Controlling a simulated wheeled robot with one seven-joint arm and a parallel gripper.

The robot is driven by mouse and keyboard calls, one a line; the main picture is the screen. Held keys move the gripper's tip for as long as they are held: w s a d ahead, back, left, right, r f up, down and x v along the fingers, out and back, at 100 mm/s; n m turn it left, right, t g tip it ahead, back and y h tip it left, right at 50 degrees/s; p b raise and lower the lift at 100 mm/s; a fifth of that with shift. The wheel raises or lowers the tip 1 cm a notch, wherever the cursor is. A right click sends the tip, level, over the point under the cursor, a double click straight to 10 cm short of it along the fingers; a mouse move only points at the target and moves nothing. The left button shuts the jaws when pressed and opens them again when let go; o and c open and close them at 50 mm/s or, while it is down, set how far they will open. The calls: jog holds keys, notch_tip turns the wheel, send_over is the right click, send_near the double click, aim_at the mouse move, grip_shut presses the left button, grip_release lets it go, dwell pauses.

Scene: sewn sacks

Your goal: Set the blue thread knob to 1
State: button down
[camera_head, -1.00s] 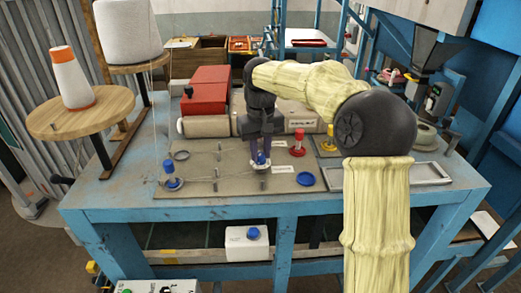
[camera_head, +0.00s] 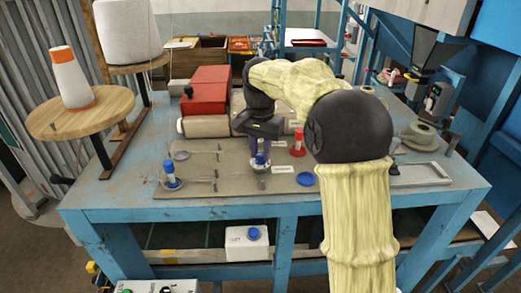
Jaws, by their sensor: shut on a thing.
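A blue knob (camera_head: 260,160) stands on the tan plate (camera_head: 215,187) on the blue table, near the plate's front middle. My gripper (camera_head: 260,150) points down over this knob and is shut on it; the fingers partly hide it. The number it points to is too small to read. A second blue knob (camera_head: 171,176) stands at the left of the plate, apart from my gripper. A thin thread runs by it. Which of the two is the thread knob, I cannot tell from labels.
A red knob (camera_head: 298,143) stands right of my gripper. A blue disc (camera_head: 306,179) lies at the plate's front right. A grey tray (camera_head: 420,175) is at the right. A red box-shaped machine part (camera_head: 207,88) stands behind. A cone of thread (camera_head: 72,78) stands at the left.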

aim_at(261, 154)
jog(key=m, duration=0.4)
jog(key=shift+m, duration=0.3)
jog(key=shift+w+r+m, duration=0.1)
jog(key=shift+m, duration=1.5)
jog(key=c, duration=1.2)
grip_release()
jog(key=shift+c, duration=0.2)
notch_tip(261, 154, up, 17)
